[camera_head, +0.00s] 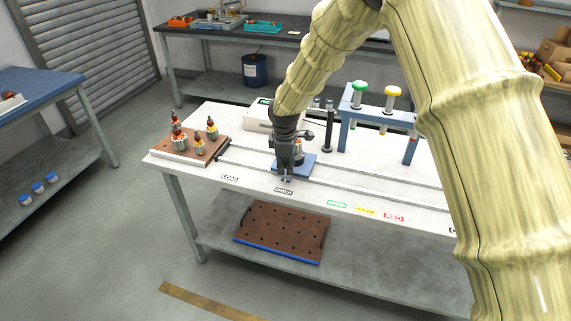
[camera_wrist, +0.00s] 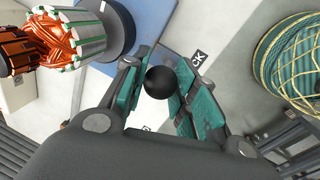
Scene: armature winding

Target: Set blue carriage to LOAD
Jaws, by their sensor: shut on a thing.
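The blue carriage (camera_head: 312,160) sits on the rails of the white table, behind the CHECK label (camera_head: 285,191). The LOAD label (camera_head: 230,179) lies to its left. My gripper (camera_head: 287,178) points down at the carriage's front edge and hides part of it. In the wrist view my gripper (camera_wrist: 160,88) is shut around a round black knob (camera_wrist: 160,82). The blue carriage plate (camera_wrist: 150,18) shows just beyond the knob. An armature with copper windings (camera_wrist: 62,42) stands on the carriage, partly hidden by my arm in the head view.
A wooden board with several armatures (camera_head: 188,153) stands at the table's left end, by the rail ends. A blue frame with green and yellow knobs (camera_head: 372,107) stands behind the rails to the right. The rails left of the carriage look clear.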

